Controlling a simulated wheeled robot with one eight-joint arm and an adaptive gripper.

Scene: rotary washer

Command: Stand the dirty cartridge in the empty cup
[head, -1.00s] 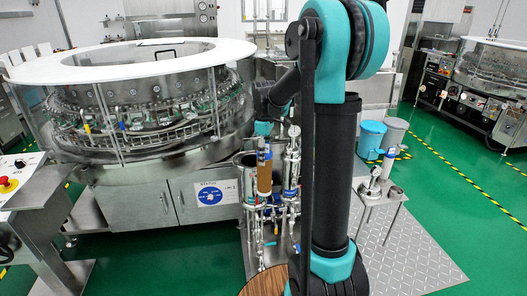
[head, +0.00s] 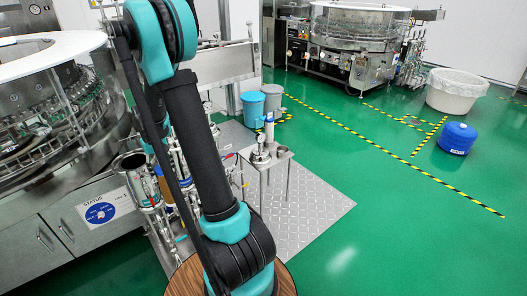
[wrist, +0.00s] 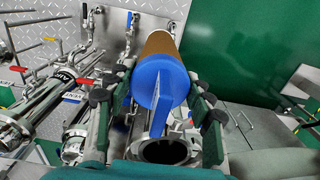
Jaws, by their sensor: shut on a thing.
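The dirty cartridge (wrist: 158,85) is a brown cylinder with a blue end cap and a blue fin. In the wrist view my gripper (wrist: 157,98) has a finger on each side of it and is shut on it. In the head view a brown piece of the cartridge (head: 162,188) shows beside my arm, which hides my gripper. The small steel stand at the centre carries a white cartridge with blue ends (head: 268,127) and, to its right, a cup (head: 283,153) that looks empty. My gripper is apart from this cup, to its left.
An open steel housing (wrist: 167,151) lies just below the cartridge in the wrist view, with pipes and valves (wrist: 40,105) at left. The rotary washer (head: 50,110) is at left in the head view. Blue and grey bins (head: 253,108) stand behind the stand.

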